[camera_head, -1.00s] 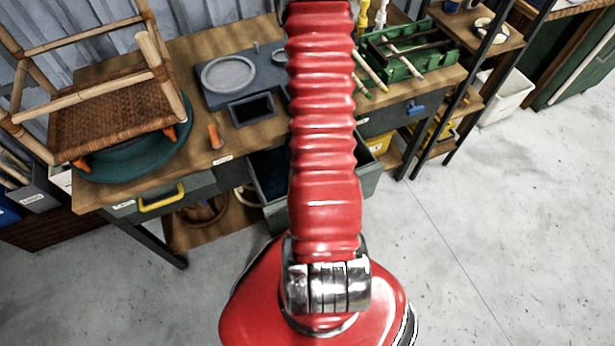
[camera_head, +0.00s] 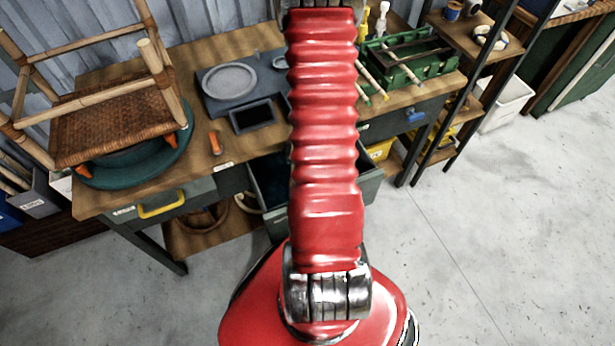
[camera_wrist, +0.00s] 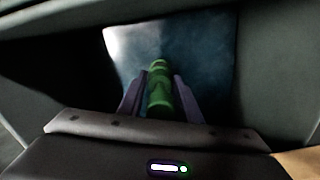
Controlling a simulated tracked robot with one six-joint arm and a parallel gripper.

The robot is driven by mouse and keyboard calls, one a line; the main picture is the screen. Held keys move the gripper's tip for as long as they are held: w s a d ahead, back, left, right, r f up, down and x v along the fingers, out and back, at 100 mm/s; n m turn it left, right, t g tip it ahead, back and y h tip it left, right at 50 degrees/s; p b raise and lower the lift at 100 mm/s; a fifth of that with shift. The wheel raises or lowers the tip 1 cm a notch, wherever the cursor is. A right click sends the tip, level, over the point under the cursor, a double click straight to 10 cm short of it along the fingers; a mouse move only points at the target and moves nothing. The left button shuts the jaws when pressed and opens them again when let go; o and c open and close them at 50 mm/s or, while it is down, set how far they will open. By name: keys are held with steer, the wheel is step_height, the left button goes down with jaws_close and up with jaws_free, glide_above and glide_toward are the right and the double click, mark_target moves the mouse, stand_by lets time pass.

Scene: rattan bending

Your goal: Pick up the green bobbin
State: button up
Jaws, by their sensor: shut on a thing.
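The green bobbin (camera_wrist: 158,92) shows in the wrist view, standing out lengthwise between the two dark purple fingers of my gripper (camera_wrist: 160,76). The fingers are shut on its sides. The far end of the bobbin is visible, with a blurred bluish surface (camera_wrist: 205,50) beyond it. Dark walls (camera_wrist: 275,70) frame the view on both sides. In the head view, my red arm hides the gripper and the bobbin.
A wooden workbench (camera_head: 100,198) holds a rattan chair (camera_head: 110,122) on a teal turntable (camera_head: 130,170), a grey fixture plate (camera_head: 212,103) and a green rack (camera_head: 430,72). A dark open bin or drawer (camera_head: 368,185) shows below the bench.

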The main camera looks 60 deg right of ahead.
steer(key=shift+r, duration=4)
steer(key=shift+r, duration=0.15)
